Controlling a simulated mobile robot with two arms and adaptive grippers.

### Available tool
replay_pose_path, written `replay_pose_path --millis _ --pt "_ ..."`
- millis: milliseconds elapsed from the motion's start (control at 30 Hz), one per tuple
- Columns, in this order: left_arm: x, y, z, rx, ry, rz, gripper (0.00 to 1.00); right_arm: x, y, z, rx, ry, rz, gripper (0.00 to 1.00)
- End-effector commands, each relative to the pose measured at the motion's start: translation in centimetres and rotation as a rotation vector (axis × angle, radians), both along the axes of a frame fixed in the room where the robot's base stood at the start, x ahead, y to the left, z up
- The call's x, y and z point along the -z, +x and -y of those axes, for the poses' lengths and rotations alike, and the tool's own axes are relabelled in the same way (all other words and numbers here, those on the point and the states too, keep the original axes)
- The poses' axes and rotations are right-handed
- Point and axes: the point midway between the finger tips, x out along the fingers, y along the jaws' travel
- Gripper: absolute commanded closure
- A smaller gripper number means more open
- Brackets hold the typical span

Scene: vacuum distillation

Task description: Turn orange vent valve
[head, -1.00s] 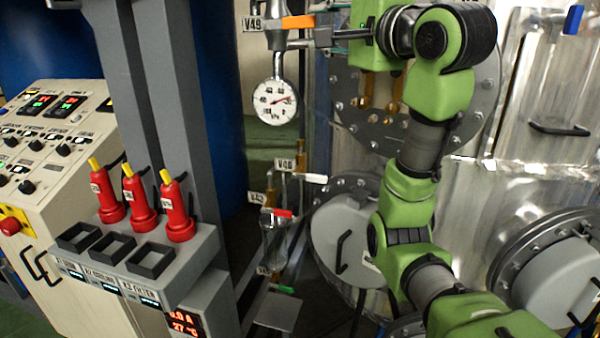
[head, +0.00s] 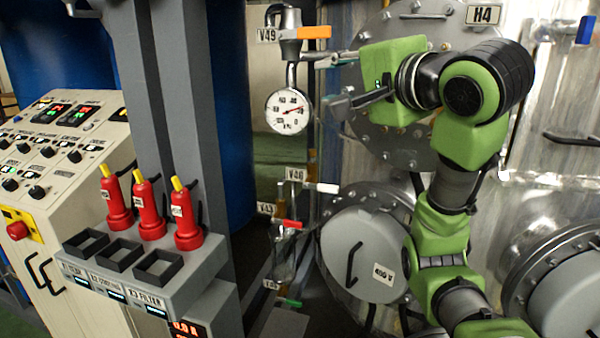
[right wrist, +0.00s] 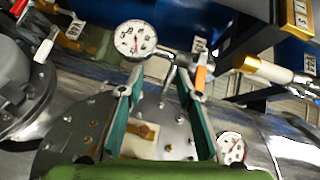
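The orange vent valve handle (head: 314,32) points right from its grey valve body, beside the V49 label (head: 267,35), above a round gauge (head: 288,111). In the right wrist view the orange handle (right wrist: 200,78) shows by the tip of the right-hand finger; I cannot tell whether they touch. My right gripper (head: 331,82) is open, its fingers spread, just below and right of the handle in the head view. In the right wrist view the gripper (right wrist: 165,85) has nothing between its fingers. My left gripper is not in view.
Lower valves with white (head: 322,188) and red (head: 290,224) handles sit below the gauge. A grey post (head: 180,100) and a panel with red plugs (head: 150,212) stand left. A flanged steel vessel (head: 350,190) is behind my right arm. The gauge hangs close to my fingers.

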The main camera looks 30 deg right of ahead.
Motion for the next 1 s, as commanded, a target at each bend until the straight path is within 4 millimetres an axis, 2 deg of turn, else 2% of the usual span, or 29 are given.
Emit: replay_pose_path --millis 33,300,700,1000 --pt "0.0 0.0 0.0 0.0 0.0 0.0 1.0 1.1 0.6 -0.3 -0.006 -0.02 -0.02 0.68" --pt "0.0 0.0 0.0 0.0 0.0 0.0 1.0 5.9 2.8 -1.3 -0.036 -0.126 -0.106 0.68" --pt "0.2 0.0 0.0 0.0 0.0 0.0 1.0 13.4 5.2 -2.8 -0.094 -0.27 -0.223 0.68" --pt "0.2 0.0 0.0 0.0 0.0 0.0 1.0 16.9 6.1 -3.4 -0.124 -0.33 -0.275 0.68"
